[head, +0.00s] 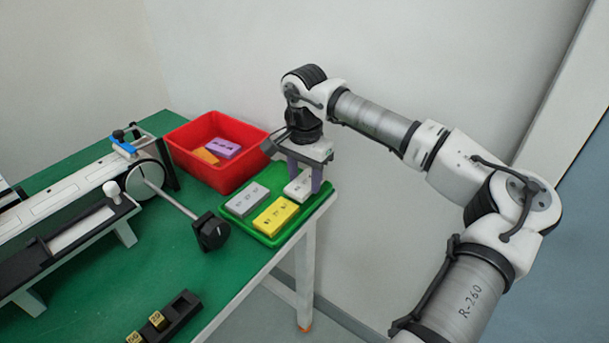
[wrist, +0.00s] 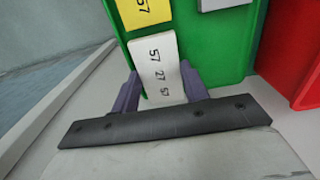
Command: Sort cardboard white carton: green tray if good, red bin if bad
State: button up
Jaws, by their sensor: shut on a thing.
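The white carton (wrist: 158,66) has the printed marks "57 27 57" on its face in the wrist view. My gripper (wrist: 160,90) is shut on it, one purple finger on each side. In the head view my gripper (head: 304,182) is at the right part of the green tray (head: 238,222), with the white carton (head: 298,186) between its fingers. I cannot tell whether the carton touches the tray floor. A grey carton (head: 248,199) and a yellow carton (head: 275,215) lie in the tray. The red bin (head: 186,171) stands behind the tray and holds a purple and an orange carton.
A long white rail machine (head: 70,203) with a round dial and a black knob (head: 211,232) takes up the left of the green table (head: 110,275). A black holder (head: 178,312) with small yellow blocks is at the front. The tray sits near the table's right edge.

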jog(key=shift+f+b, duration=0.5)
jog(key=shift+f, duration=0.1)
dwell(0.5)
jog(key=o, duration=0.8)
